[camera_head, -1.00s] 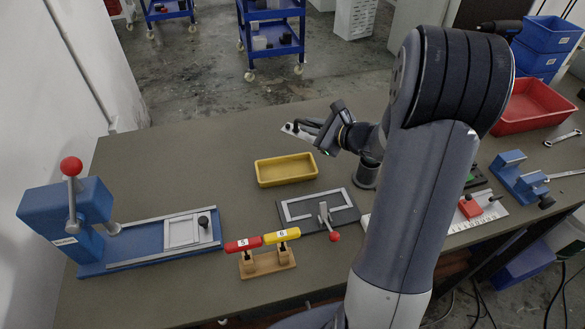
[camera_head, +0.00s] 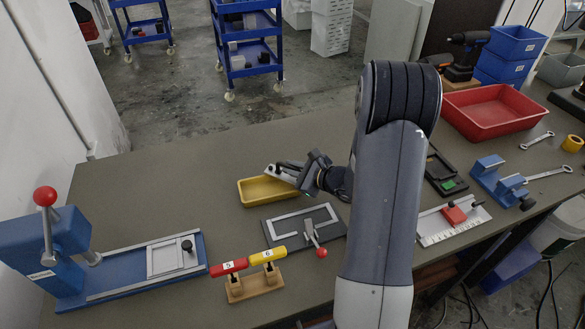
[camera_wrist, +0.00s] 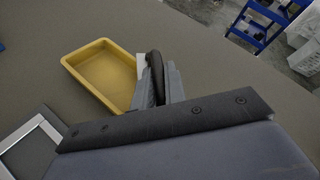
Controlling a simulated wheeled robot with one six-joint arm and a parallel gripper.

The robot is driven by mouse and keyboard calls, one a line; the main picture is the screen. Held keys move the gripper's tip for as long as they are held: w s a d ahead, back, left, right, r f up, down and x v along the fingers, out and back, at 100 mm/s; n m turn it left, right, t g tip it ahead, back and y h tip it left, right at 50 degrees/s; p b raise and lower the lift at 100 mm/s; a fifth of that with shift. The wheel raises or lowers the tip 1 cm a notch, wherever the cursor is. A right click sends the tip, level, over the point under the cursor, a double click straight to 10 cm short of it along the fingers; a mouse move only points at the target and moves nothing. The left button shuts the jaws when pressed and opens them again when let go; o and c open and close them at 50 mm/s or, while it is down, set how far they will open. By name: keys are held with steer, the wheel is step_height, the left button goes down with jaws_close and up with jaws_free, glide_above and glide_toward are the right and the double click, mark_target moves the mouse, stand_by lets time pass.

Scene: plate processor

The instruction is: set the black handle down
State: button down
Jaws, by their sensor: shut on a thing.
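My gripper (camera_head: 284,172) is shut on a black handle, which is small and mostly hidden by the fingers in the head view. A pale flat piece (camera_head: 270,170) shows at the fingertips and seems joined to the handle. In the wrist view, the black handle (camera_wrist: 155,64) shows at the fingers, with a pale strip (camera_wrist: 140,66) beside it. The gripper is above the right part of the yellow tray (camera_head: 246,198), near its far edge. In the wrist view the tray (camera_wrist: 90,82) is empty where visible and lies just left of the fingers.
A dark plate with a light frame and red-knobbed lever (camera_head: 280,222) lies in front of the tray. A wooden stand (camera_head: 250,288) holds red and yellow handles. A blue press (camera_head: 125,275) stands left, a red bin (camera_head: 495,108) back right. The table left of the tray is clear.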

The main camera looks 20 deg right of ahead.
steer(key=shift+f+b, duration=0.3)
steer(key=shift+b, duration=0.15)
steer(key=shift+f+b, duration=0.3)
steer(key=shift+b, duration=0.1)
steer(key=c, duration=1.5)
jaws_free()
steer(key=shift+o, duration=0.2)
steer(key=shift+r, duration=0.15)
steer(key=shift+r+p, duration=0.8)
steer(key=shift+p, duration=0.45)
steer(key=b+v, duration=0.1)
steer(key=v, duration=1)
steer(key=shift+s+d+f, duration=0.2)
steer(key=shift+s, duration=0.2)
